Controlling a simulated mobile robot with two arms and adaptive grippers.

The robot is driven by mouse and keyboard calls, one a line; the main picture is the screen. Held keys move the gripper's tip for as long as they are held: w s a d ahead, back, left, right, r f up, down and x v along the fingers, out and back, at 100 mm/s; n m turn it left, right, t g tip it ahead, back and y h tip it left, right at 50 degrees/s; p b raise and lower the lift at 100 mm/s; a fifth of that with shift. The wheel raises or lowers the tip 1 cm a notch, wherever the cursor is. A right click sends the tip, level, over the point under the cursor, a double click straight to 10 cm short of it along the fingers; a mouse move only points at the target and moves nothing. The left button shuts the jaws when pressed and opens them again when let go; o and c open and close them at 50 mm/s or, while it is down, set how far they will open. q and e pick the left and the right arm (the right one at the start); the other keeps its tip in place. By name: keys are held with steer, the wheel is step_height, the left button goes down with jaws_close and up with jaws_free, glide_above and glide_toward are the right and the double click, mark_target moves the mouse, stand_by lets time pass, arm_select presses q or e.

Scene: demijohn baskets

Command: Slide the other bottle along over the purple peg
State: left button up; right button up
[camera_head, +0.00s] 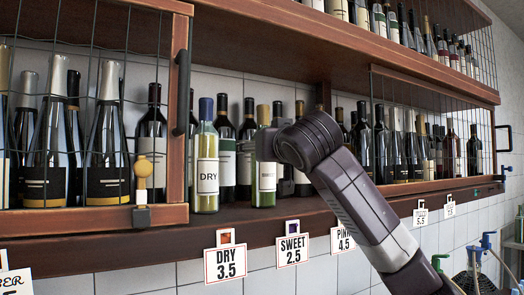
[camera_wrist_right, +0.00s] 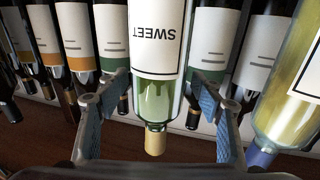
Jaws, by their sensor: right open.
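The SWEET bottle (camera_head: 264,172), pale green with a yellow cap, stands upright on the shelf's front edge. The purple peg (camera_head: 291,228) is the small square above the SWEET 2.5 tag, a little right of that bottle. The DRY bottle (camera_head: 207,160), with a blue cap, stands to its left, above the DRY 3.5 tag. My right gripper (camera_wrist_right: 160,92) is open, its fingers on either side of the SWEET bottle, which shows upside down in the wrist view (camera_wrist_right: 157,98). I cannot tell whether they touch it. My left gripper is not in view.
Dark bottles (camera_head: 226,150) stand close behind. A wire-mesh door (camera_head: 178,120) with a wooden frame and yellow latch is at left. Tags for DRY (camera_head: 225,262) and PINK (camera_head: 343,240) flank the SWEET tag. The ledge between the DRY and SWEET bottles is narrow but clear.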

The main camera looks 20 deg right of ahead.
steer(key=s+a, duration=0.2)
steer(key=s, duration=1)
steer(key=s+b, duration=0.2)
steer(key=s, duration=0.4)
steer(key=shift+s+a, duration=0.4)
steer(key=shift+a, duration=0.05)
stand_by(0.6)
stand_by(0.3)
